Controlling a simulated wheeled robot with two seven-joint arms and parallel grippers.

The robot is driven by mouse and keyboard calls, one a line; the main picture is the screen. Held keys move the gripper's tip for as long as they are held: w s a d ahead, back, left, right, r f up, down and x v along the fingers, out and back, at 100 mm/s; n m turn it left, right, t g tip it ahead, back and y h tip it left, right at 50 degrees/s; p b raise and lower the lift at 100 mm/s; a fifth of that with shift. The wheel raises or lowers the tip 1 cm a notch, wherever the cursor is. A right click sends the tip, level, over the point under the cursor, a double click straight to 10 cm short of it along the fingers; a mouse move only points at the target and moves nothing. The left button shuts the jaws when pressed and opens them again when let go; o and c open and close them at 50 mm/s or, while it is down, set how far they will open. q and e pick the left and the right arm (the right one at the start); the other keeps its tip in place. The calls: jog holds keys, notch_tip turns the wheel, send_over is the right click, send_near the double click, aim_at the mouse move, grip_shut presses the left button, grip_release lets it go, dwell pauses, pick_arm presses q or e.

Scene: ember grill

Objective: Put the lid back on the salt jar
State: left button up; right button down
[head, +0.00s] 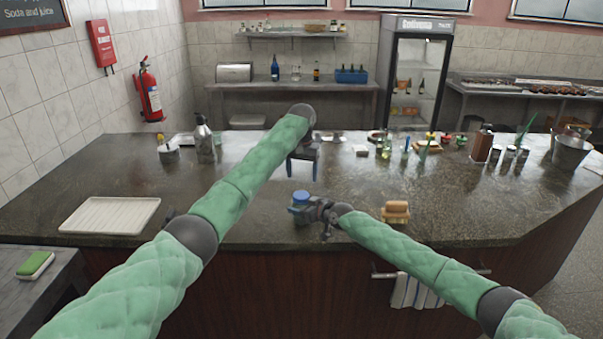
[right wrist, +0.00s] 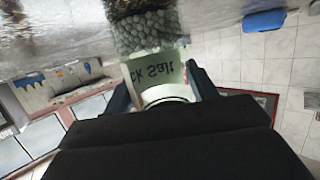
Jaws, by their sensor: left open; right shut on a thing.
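The salt jar (right wrist: 152,72), clear with a "Salt" label and grey grains, is between the fingers of my right gripper (right wrist: 160,88). It appears upside down in the right wrist view. In the head view my right gripper (head: 318,212) is at the counter's near edge, and a small blue round lid (head: 300,196) shows at the top of the jar. I cannot tell whether the lid is fully seated. My left gripper (head: 303,168) is open and empty, above and apart from the lid, fingers pointing down. The gripper body hides the jar's top in the right wrist view.
A stone counter (head: 250,226) holds a white tray (head: 110,215) at left and a bread-like item (head: 396,211) right of my right gripper. Bottles, shakers and a metal bucket (head: 571,151) stand further back. The counter between tray and grippers is mostly clear.

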aim_at(302, 195)
pick_arm(q)
jog(key=n, duration=0.4)
jog(key=shift+a, duration=0.1)
jog(key=n, duration=0.4)
jog(key=shift+f, duration=4)
jog(key=c, duration=1)
jog(key=m, duration=0.4)
jog(key=shift+s, duration=0.1)
jog(key=m, duration=0.4)
